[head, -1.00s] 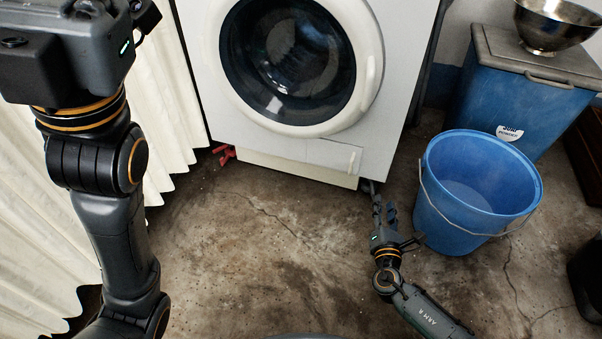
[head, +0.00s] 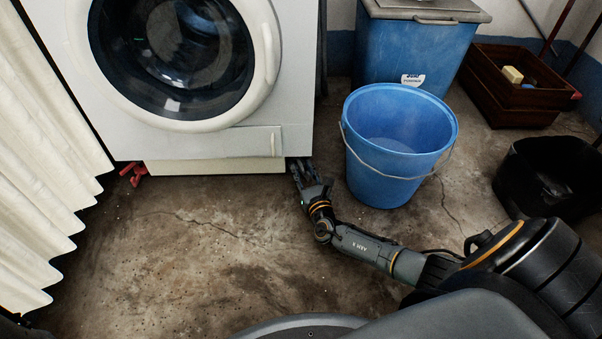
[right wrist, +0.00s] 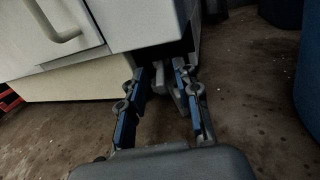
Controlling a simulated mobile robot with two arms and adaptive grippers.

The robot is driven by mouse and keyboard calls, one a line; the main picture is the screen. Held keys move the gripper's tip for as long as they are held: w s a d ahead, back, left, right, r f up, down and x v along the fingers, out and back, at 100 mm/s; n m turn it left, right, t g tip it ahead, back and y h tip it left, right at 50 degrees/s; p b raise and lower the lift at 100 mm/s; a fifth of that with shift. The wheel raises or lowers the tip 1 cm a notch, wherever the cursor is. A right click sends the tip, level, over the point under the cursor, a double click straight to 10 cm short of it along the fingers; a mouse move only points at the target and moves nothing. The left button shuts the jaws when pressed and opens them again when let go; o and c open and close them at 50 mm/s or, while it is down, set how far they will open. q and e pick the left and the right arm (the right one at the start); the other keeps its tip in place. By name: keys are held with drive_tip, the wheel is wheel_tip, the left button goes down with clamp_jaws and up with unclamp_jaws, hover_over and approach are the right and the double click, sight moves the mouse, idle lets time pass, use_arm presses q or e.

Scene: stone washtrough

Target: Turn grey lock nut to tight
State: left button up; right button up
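The grey lock nut is hard to make out. In the right wrist view a small grey part (right wrist: 159,76) shows in shadow under the washing machine's (head: 296,90) front right corner, and I cannot tell whether it is the nut or the foot. My right gripper (head: 299,168) is low at the floor by that corner. In the right wrist view its fingers (right wrist: 161,82) stand apart, on either side of the small grey part. I cannot see whether they touch it. My left gripper is not in view.
A blue bucket (head: 365,165) stands close to the right of my right gripper. Behind it is a blue bin (head: 410,55); a wooden crate (head: 500,110) and a black tub (head: 530,190) are further right. A red part (head: 135,173) is under the machine's left side. The front floor is clear.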

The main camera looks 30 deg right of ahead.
drive_tip(key=shift+x, duration=0.95)
drive_tip(key=shift+c, duration=0.4)
drive_tip(key=shift+s, duration=0.1)
clamp_jaws()
